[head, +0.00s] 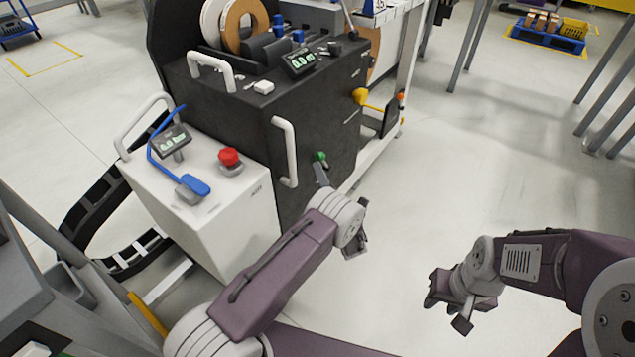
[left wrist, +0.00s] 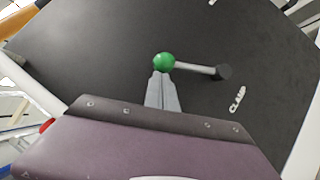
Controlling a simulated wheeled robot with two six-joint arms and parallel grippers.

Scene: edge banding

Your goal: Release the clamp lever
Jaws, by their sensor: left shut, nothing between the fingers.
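The clamp lever is a grey bar (left wrist: 195,68) with a green ball knob (left wrist: 164,63) and a dark pivot (left wrist: 224,71), on the black machine side beside a white "CLAMP" label (left wrist: 237,99). In the left wrist view the bar runs right from the knob, slightly downward. The green knob also shows in the head view (head: 320,157). My left gripper (head: 320,168) is shut and empty, its fingertips (left wrist: 163,74) at the knob; whether they touch it I cannot tell. My right gripper (head: 444,297) hangs over the floor, away from the machine; its finger opening is unclear.
A white handle (head: 285,152) stands out from the machine left of the lever. A white cabinet (head: 225,225) with a red button (head: 229,158) and blue lever (head: 194,186) stands further left. A yellow knob (head: 360,97) sits beyond. The floor (head: 455,175) to the right is clear.

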